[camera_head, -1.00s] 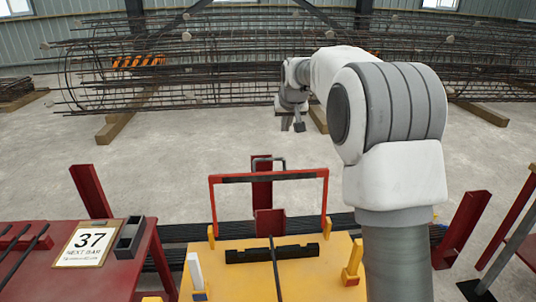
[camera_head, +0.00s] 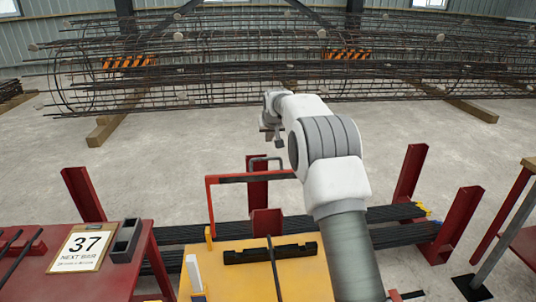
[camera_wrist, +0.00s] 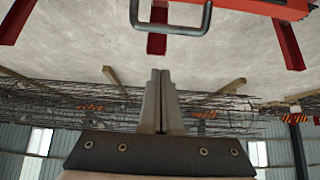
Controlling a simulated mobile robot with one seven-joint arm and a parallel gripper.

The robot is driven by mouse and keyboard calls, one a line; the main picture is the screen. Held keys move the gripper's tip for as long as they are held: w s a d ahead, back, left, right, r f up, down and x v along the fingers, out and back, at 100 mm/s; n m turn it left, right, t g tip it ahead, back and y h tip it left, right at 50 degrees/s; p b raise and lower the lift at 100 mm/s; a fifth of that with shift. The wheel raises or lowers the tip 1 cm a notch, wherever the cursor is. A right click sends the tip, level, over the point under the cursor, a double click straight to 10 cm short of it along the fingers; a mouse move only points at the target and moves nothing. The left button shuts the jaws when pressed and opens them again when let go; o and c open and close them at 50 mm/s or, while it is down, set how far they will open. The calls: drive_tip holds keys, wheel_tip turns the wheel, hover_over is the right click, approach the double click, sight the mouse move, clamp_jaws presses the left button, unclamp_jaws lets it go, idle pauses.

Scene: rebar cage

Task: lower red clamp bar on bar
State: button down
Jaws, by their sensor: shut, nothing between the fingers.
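A dark bar (camera_head: 273,262) lies on the table across a black notched block (camera_head: 240,256). My gripper (camera_head: 278,145) is beyond the clamp bar, above the floor, and apart from it. In the wrist view my gripper (camera_wrist: 160,75) is shut and empty. A grey U-shaped handle (camera_wrist: 170,30) and part of a red frame (camera_wrist: 275,8) show at the top there.
A red table (camera_head: 50,275) with a sign (camera_head: 81,248) reading 37 stands left. Red posts (camera_head: 84,195) and (camera_head: 410,172) rise around bundles of dark bars (camera_head: 400,234). The large rebar cage (camera_head: 230,70) lies behind. Open floor lies between.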

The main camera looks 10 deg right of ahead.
drive_tip(key=shift+p+x, duration=1.25)
drive_tip(key=shift+x, duration=3.75)
drive_tip(key=shift+s+b, duration=0.55)
drive_tip(key=shift+s, duration=1.45)
drive_tip(key=shift+s, duration=0.1)
